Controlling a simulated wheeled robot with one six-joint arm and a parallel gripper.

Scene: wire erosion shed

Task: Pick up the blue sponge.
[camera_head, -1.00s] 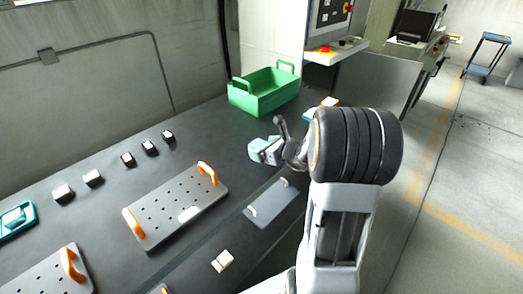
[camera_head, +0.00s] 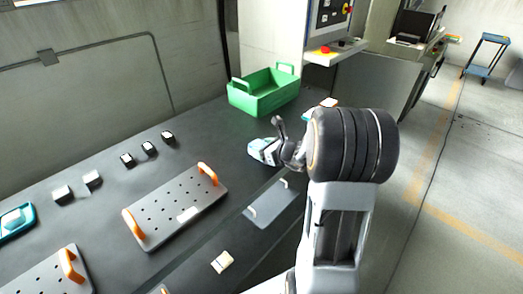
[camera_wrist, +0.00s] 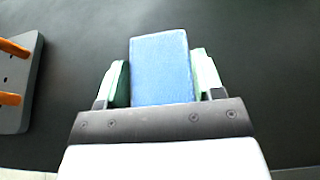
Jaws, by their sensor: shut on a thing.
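The blue sponge (camera_wrist: 160,68) is a block between the two fingers of my gripper (camera_wrist: 163,80) in the wrist view, and it sticks out past the fingertips. My gripper is shut on it. In the head view my gripper (camera_head: 266,151) is over the dark bench, right of the perforated plate with orange handles. I cannot tell the exact height above the bench.
A green open bin (camera_head: 264,97) stands behind my gripper. A perforated plate (camera_head: 178,207) with orange handles lies to the left, and a grey plate (camera_head: 270,207) lies in front. Several small blocks (camera_head: 127,160) sit further left. The dark bench has bare room between them.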

